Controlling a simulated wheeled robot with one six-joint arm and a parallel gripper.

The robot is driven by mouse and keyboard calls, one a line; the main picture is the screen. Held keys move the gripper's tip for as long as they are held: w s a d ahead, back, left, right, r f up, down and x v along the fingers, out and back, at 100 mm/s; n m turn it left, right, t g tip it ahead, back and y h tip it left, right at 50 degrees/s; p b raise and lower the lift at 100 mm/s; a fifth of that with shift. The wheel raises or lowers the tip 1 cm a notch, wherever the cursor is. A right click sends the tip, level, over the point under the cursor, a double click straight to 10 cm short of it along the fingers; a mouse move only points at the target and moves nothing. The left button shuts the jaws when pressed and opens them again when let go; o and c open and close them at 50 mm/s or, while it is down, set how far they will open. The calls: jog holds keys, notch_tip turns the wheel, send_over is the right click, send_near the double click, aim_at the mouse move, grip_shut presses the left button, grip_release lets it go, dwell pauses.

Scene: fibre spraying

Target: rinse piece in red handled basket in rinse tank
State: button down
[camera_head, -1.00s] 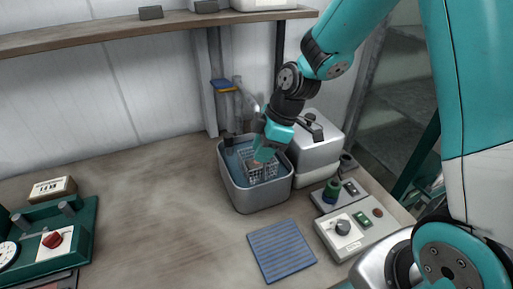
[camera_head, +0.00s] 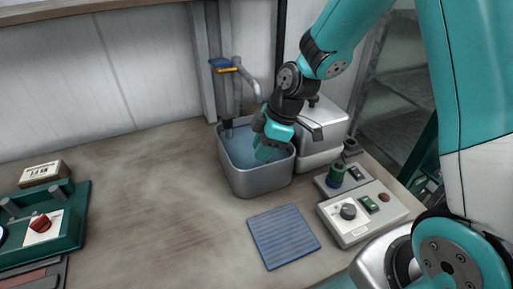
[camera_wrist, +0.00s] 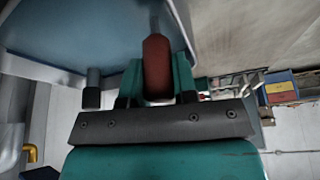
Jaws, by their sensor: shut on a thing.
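The rinse tank (camera_head: 253,181) is a grey metal tub of bluish water on the bench, right of centre. My gripper (camera_head: 266,152) reaches down into its opening. In the wrist view my gripper (camera_wrist: 157,88) is shut on the red handle (camera_wrist: 157,66) of the basket, which sits between the teal fingers. The tank's water (camera_wrist: 90,30) fills the upper left of that view. The basket and the piece do not show in the head view; the water surface and my gripper cover that spot.
A tap and pipe (camera_head: 238,85) stand behind the tank. A lidded metal box (camera_head: 322,135) is close on its right, with a control box (camera_head: 362,214) in front. A blue ribbed mat (camera_head: 283,236) lies in front.

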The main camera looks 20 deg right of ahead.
jog(key=shift+r+p, duration=0.85)
jog(key=shift+r, duration=0.35)
jog(key=shift+f+b, duration=1.25)
jog(key=shift+b, duration=0.05)
notch_tip(320, 180, up, 12)
jog(key=p, duration=0.9)
dwell(1.4)
dwell(0.4)
